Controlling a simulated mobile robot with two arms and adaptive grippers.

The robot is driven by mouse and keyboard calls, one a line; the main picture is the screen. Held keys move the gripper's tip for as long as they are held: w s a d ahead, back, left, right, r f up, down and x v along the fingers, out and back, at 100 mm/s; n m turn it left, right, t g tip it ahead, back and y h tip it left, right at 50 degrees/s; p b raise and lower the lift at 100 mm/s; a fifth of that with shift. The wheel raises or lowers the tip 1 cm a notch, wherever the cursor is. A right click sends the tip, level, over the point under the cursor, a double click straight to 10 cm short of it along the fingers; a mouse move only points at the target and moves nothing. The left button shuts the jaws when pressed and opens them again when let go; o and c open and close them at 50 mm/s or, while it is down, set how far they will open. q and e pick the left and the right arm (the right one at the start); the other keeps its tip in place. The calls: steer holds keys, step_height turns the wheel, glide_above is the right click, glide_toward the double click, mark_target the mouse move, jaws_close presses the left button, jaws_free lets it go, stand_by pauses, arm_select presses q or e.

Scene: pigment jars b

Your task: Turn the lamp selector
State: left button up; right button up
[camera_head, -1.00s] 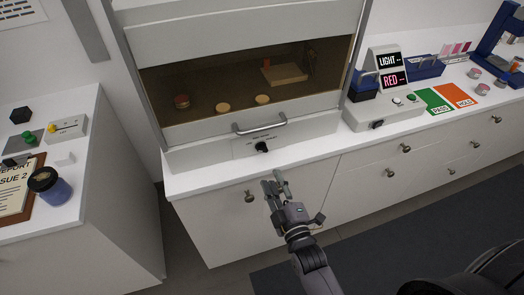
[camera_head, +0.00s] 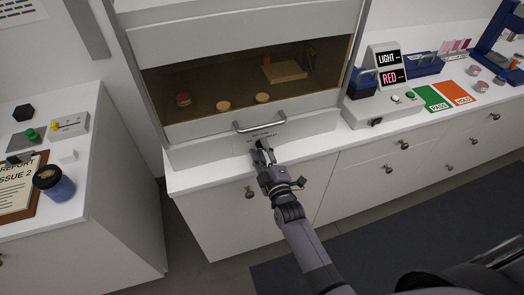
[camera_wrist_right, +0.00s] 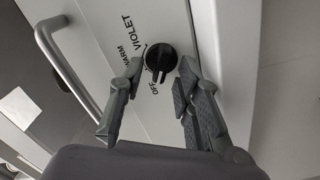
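The lamp selector is a round black knob (camera_wrist_right: 160,58) on the white front panel of the cabinet. Labels OFF, WARM and VIOLET are printed around it in the right wrist view. Its ridge seems to lie toward OFF. My right gripper (camera_wrist_right: 160,72) is open, with one finger on each side of the knob and small gaps between. In the head view my right gripper (camera_head: 263,150) is at the panel and mostly hides the knob. My left gripper is out of view.
A metal handle (camera_head: 259,123) sits just above the selector, on the sash of the hood (camera_head: 235,50). The counter (camera_head: 322,141) is bare below the panel. A switch box (camera_head: 383,108) stands to the right.

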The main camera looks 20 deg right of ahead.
jaws_close()
steer(key=shift+m, duration=0.4)
steer(key=m, duration=0.4)
steer(key=shift+d+r+m, duration=0.1)
steer(key=shift+m, duration=0.3)
steer(key=m, duration=0.6)
steer(key=shift+d, duration=0.25)
steer(key=m, duration=0.5)
steer(key=shift+d+m, duration=0.2)
steer(key=shift+m, duration=0.2)
steer(key=m+b, duration=0.2)
steer(key=m, duration=0.4)
steer(key=shift+d, duration=0.15)
steer(key=shift+m, duration=0.3)
